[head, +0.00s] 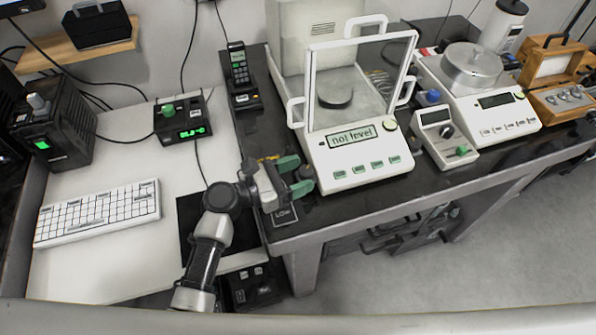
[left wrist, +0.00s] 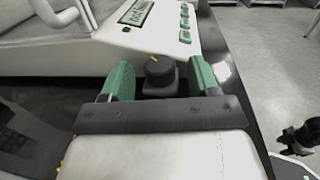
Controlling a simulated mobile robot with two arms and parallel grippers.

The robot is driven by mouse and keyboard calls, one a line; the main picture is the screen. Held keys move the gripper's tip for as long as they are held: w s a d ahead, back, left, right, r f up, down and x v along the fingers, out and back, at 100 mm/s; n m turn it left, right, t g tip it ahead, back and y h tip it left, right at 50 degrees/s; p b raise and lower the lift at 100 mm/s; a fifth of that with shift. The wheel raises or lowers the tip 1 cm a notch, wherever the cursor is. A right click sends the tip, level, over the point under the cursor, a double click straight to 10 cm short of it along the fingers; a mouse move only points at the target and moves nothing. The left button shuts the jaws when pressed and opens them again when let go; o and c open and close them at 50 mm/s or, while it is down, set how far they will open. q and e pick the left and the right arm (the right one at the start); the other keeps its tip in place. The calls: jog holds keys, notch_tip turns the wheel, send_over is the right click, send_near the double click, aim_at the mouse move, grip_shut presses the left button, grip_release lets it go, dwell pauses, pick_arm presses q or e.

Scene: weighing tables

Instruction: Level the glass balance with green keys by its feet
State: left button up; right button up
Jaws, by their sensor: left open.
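The glass balance (head: 356,160) with green keys stands on the black bench top, its display (head: 352,135) reading "not level". Its front also shows in the left wrist view (left wrist: 165,28). A dark round foot knob (head: 305,173) sits at its front left corner. In the left wrist view the knob (left wrist: 159,70) has a small yellow mark and lies between and ahead of the green fingertips. My left gripper (head: 294,177) is open around the knob's near side; I cannot tell whether the fingers touch it. It also shows in the left wrist view (left wrist: 160,82). My right gripper is not in view.
A second balance (head: 480,100) with a metal pan stands to the right, with a small white device (head: 443,137) between them. A phone (head: 240,75) stands behind left. A keyboard (head: 98,212) lies on the white table. The bench's front edge is close to my gripper.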

pick_arm(q)
jog(key=shift+w+d, duration=0.1)
jog(key=shift+d, duration=0.1)
jog(key=shift+c, duration=0.2)
jog(key=c, duration=0.9)
jog(key=shift+g, duration=0.3)
jog(key=m+g, duration=0.1)
jog(key=g, duration=0.1)
jog(key=m+g+h, duration=0.1)
jog(key=m+g, duration=0.1)
jog(key=shift+w+a+b, duration=0.15)
jog(key=shift+w+b, duration=0.2)
jog(key=shift+w+m+g+h+b, duration=0.1)
jog(key=shift+m+g+h+b, duration=0.2)
jog(key=shift+m+g, duration=1.35)
jog(key=shift+n+g, duration=0.25)
jog(key=shift+g, duration=0.2)
